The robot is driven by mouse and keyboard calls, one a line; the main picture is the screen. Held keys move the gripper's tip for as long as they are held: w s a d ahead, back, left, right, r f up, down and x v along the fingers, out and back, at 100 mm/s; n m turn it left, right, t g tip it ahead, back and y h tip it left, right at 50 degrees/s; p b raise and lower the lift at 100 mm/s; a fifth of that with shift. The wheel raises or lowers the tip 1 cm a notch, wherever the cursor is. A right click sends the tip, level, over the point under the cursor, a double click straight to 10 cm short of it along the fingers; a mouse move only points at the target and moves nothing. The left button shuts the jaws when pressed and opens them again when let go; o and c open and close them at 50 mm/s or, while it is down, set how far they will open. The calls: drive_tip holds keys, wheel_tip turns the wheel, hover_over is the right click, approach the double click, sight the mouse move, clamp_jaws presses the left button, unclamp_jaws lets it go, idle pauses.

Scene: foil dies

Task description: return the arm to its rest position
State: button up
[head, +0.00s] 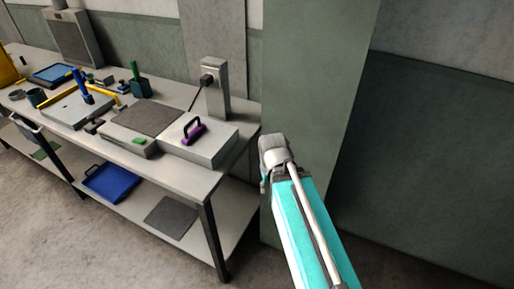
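My arm comes up from the lower right of the head view as a teal link with a pale tube along it. It ends in a grey and white joint beside the right end of the workbench (235,150), in front of a green-grey pillar (315,90). No gripper fingers show, so I cannot see whether my gripper is open or holds anything. The visible arm part appears apart from the bench and its objects.
On the bench are a pale box with a purple handle (194,131), a grey post (215,90), a dark mat (148,119), a green-topped holder (140,84) and a blue tray (52,74). A blue bin (111,182) sits on the lower shelf. Floor in front is clear.

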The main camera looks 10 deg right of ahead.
drive_tip(key=shift+r+p, duration=2.2)
drive_tip(key=shift+r, duration=0.15)
